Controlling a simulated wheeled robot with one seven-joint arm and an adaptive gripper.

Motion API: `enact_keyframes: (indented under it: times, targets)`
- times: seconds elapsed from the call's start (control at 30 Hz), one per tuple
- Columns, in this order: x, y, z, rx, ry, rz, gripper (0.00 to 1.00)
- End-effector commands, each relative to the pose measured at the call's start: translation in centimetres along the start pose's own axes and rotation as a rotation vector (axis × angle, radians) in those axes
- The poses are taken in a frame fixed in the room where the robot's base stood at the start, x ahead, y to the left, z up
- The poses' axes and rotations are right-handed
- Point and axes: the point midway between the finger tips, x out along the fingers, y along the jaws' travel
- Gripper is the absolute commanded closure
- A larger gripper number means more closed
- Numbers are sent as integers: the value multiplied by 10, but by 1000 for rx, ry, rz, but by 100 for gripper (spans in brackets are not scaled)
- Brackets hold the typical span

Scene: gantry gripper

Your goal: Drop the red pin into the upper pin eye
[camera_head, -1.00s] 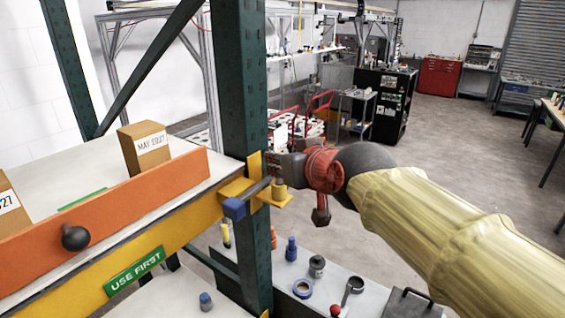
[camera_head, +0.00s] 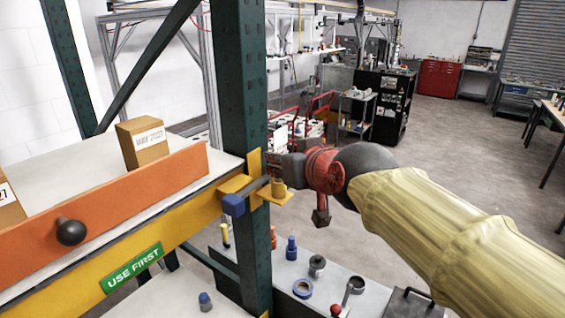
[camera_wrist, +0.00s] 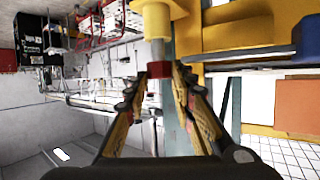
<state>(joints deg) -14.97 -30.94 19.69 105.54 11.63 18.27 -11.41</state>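My gripper (camera_wrist: 161,72) has its two fingers closed in on a red band, the head of the red pin (camera_wrist: 159,70), in the wrist view. A grey shaft runs up from the red band toward a yellow pin eye (camera_wrist: 155,18); I cannot tell whether it is inside it. In the head view the yellow eye (camera_head: 279,187) sits on a bracket at the green upright, just below and left of my gripper's grey body (camera_head: 291,166). My fingertips and the red pin are hidden there.
A blue-ended grey bar (camera_head: 233,205) lies left of the eye. The yellow beam (camera_head: 170,240), orange board (camera_head: 115,200) and green upright (camera_head: 240,90) stand close. A lower bench (camera_head: 270,275) holds several small parts. Open floor (camera_head: 475,150) lies right.

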Motion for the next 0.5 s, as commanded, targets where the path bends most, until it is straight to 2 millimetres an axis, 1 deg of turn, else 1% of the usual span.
enact_keyframes:
  times: [0.03,0.33,0.5]
  targets:
    - [2,0,4,0,-8,-1,71]
    - [2,0,6,-1,-12,-1,54]
    - [3,0,6,-1,-14,-2,54]
